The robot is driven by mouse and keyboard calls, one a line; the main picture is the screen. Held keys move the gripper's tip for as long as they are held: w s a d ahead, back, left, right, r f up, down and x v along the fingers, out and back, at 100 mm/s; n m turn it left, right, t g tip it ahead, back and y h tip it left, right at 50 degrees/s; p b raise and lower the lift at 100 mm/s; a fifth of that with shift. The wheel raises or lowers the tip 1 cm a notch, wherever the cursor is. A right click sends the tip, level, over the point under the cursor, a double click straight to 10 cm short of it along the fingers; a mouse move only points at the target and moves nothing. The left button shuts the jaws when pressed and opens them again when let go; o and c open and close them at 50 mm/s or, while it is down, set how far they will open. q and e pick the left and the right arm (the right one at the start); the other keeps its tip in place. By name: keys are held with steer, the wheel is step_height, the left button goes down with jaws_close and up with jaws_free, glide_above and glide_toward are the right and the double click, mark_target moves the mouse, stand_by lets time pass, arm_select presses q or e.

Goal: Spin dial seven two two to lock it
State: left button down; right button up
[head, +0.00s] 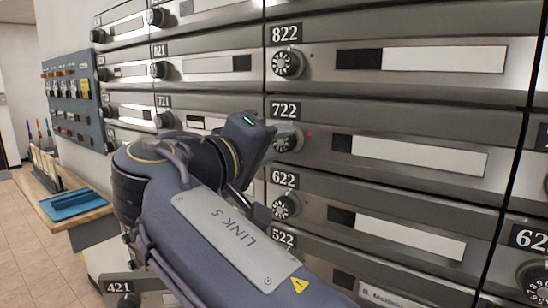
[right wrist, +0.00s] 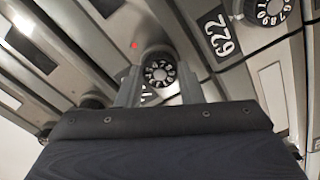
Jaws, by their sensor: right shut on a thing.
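The 722 dial (right wrist: 160,72) is a round black knob with white numerals around its face. In the head view the 722 dial (head: 287,140) is partly covered by my right gripper (head: 274,138), beneath the 722 label (head: 286,110). A small red light shows on the panel beside the dial. In the right wrist view the two fingers of my right gripper (right wrist: 159,84) stand on either side of the dial and are shut on it. The exact number at its mark is too small to read. My left gripper is not in view.
The 822 dial (head: 287,64) is above and the 622 dial (head: 286,207) below, both close to my right arm. More mailbox doors fill the wall. A wooden ledge with a blue tray (head: 78,203) is at the left, with open tiled floor beyond.

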steer(key=m+b, duration=0.1)
steer(key=m, duration=0.2)
steer(key=m+b, duration=0.1)
steer(key=shift+f+b, duration=0.25)
steer(key=shift+b, duration=0.1)
steer(key=shift+r+m+b, duration=0.15)
steer(key=shift+m+b, duration=0.6)
steer(key=shift+m, duration=1.05)
steer(key=o, duration=1)
steer(key=shift+a, duration=0.1)
steer(key=v, duration=0.7)
steer(key=shift+s+a, duration=0.2)
steer(key=shift+s, duration=0.1)
